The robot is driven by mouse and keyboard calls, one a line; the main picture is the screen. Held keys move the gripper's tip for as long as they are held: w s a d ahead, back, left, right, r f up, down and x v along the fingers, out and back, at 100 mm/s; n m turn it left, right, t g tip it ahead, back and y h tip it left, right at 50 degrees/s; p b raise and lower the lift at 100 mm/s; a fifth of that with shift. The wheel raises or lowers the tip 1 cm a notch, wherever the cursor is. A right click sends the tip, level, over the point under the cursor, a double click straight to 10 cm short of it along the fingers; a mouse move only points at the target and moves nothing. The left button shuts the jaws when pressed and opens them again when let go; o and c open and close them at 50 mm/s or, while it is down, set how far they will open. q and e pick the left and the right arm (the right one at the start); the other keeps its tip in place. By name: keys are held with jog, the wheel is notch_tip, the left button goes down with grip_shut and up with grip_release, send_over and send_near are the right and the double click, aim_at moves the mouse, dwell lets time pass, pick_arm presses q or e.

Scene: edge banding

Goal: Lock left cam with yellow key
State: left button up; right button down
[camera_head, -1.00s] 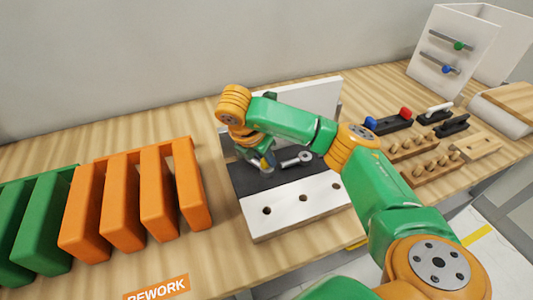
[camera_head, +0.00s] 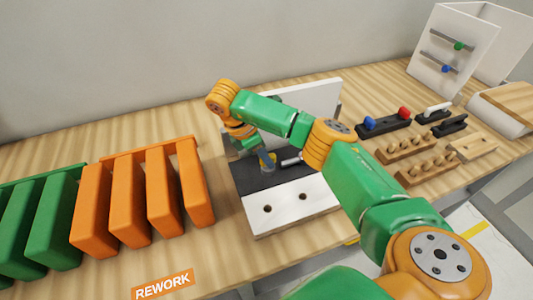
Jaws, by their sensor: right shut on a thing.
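My right gripper (camera_head: 262,152) is over the dark pad (camera_head: 285,182) of the panel fixture, partly hidden by my own wrist. It is shut on a small tool, of which only a grey and yellowish bit shows; I take this for the yellow key (camera_head: 268,163). Its tip points down at the left part of the dark pad. The left cam is hidden under the gripper, so I cannot tell whether the key touches it. A metal cam fitting (camera_head: 291,161) lies just right of the gripper. My left gripper is not in view.
A white panel (camera_head: 318,100) stands behind the fixture. Black holders with blue and red knobs (camera_head: 387,122) and wooden peg racks (camera_head: 410,155) are on the right. A REWORK label (camera_head: 163,285) is at the front.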

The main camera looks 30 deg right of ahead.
jog(key=shift+m, duration=0.6)
jog(key=shift+r, duration=0.1)
jog(key=shift+r+p, duration=2.8)
jog(key=shift+r, duration=0.2)
jog(key=shift+f, duration=0.1)
